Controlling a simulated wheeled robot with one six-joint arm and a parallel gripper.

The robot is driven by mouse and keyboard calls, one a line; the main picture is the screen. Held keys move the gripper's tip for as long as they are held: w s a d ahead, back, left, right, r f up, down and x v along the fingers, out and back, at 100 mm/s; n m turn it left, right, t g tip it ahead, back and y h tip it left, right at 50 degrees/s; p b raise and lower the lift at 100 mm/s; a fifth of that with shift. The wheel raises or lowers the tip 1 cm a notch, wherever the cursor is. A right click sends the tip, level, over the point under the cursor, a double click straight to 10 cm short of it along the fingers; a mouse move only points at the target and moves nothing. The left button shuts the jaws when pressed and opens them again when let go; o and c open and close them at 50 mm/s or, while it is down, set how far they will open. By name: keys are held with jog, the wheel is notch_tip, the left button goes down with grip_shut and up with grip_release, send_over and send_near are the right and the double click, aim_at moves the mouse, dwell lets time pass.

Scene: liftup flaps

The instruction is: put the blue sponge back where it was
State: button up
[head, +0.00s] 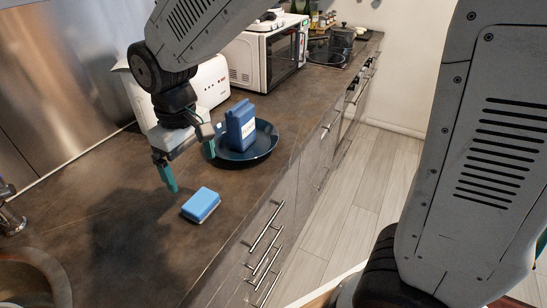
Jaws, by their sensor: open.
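The blue sponge (201,204) lies flat on the dark countertop, to the left of and in front of a dark blue plate. It has a bright blue top and a paler lower layer. My gripper (190,170) is open and empty above the counter, just behind the sponge, with its two green fingers pointing down. The right finger is near the plate's left edge, and the left finger is behind and left of the sponge. No finger appears to touch the sponge.
A blue carton (240,125) stands on the blue plate (262,148). A white toaster (209,82) and a white microwave (262,55) stand farther back. A sink (35,280) and tap (10,212) are at the lower left. The counter (150,250) around the sponge is clear.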

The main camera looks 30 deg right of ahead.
jog(key=s+d+r+m, duration=0.2)
jog(key=s+d+r, duration=0.15)
jog(key=d, duration=0.25)
jog(key=s+d+r+m, duration=0.1)
jog(key=s+d+r, duration=0.25)
jog(key=d, duration=0.25)
jog(key=s+d+m+t, duration=0.1)
jog(key=s+d+m, duration=0.2)
jog(key=s+d, duration=0.5)
jog(key=shift+s+d+r+m, duration=0.2)
jog(key=shift+s+d+m, duration=0.15)
jog(key=shift+s, duration=1.8)
